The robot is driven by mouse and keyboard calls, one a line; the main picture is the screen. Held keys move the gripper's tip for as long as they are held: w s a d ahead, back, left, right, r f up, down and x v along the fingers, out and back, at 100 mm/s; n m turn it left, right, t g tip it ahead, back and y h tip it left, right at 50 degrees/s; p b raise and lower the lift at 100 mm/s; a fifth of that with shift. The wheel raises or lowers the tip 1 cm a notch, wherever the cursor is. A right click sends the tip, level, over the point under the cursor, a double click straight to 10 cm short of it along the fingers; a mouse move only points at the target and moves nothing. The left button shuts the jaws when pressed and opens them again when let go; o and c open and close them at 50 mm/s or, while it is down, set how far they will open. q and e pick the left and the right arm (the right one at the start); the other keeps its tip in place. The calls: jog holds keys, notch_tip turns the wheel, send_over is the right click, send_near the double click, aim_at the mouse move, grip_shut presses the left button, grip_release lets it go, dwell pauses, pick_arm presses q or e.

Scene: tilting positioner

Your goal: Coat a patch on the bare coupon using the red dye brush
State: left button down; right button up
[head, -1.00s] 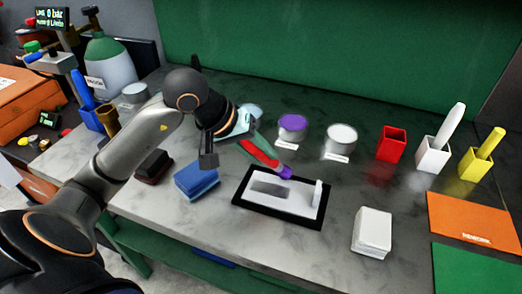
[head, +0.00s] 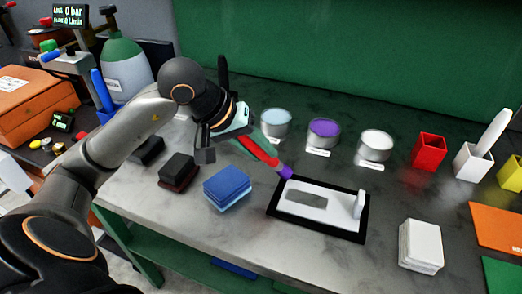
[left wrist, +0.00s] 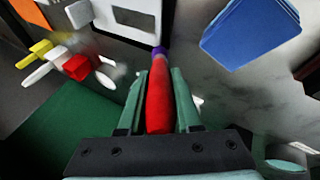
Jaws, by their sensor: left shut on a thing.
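My left gripper (head: 262,150) is shut on the red brush (head: 264,156), which points down to the right. Its bristle tip is purple and appears near the back left corner of the black tray (head: 318,231). I cannot tell whether the tip touches anything. The white coupon (head: 335,215) lies in the tray, with a grey area on its face and a small upright block at its right end. In the left wrist view the red brush (left wrist: 158,100) runs between both fingers, and its purple tip overlaps the tray's edge. My right gripper is not in view.
Light blue (head: 275,122), purple (head: 323,132) and white (head: 375,145) pots stand behind the tray. The red holder (head: 428,150) is empty; a white holder (head: 472,162) holds a white brush. Blue pads (head: 227,188) lie left of the tray, white blocks (head: 420,245) to its right.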

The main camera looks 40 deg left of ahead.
pick_arm(q)
notch_tip(320, 180, up, 4)
jog(key=shift+f+p, duration=0.15)
jog(key=shift+p, duration=0.75)
jog(key=shift+r+p, duration=0.85)
jog(key=shift+r, duration=0.95)
jog(key=shift+r+p, duration=0.45)
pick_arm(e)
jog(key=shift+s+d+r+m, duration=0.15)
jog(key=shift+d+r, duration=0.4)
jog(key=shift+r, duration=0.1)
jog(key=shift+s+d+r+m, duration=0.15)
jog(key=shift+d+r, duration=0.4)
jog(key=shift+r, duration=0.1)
pick_arm(q)
jog(key=shift+r, duration=0.1)
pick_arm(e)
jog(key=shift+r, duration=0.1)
